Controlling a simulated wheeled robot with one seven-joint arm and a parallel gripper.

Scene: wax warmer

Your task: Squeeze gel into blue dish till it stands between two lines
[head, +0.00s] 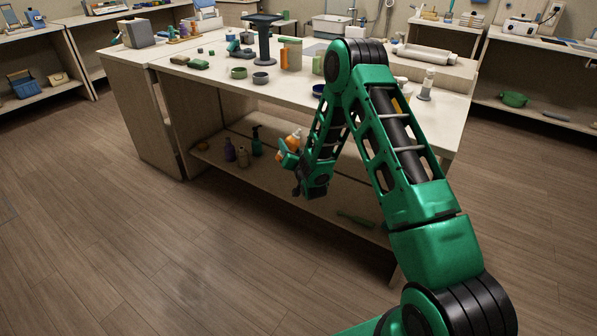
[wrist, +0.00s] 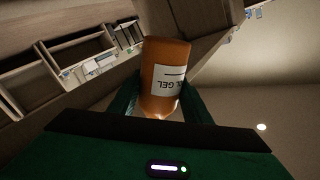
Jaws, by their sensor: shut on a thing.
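My gripper (head: 290,152) is in front of the table's front side, below the tabletop level. It is shut on an orange gel bottle (wrist: 165,75) with a white label that reads GEL upside down in the wrist view. In the head view the bottle (head: 293,141) shows as a small orange and white shape. A dark blue dish (head: 318,89) stands on the tabletop, partly hidden behind my arm. Its lines and contents cannot be made out.
The table (head: 215,78) also bears a green dish (head: 239,72), a dark grey dish (head: 260,77), a dark stand (head: 263,40) and a white bottle (head: 427,83). Several bottles stand on its lower shelf (head: 215,148). The floor at the front left is clear.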

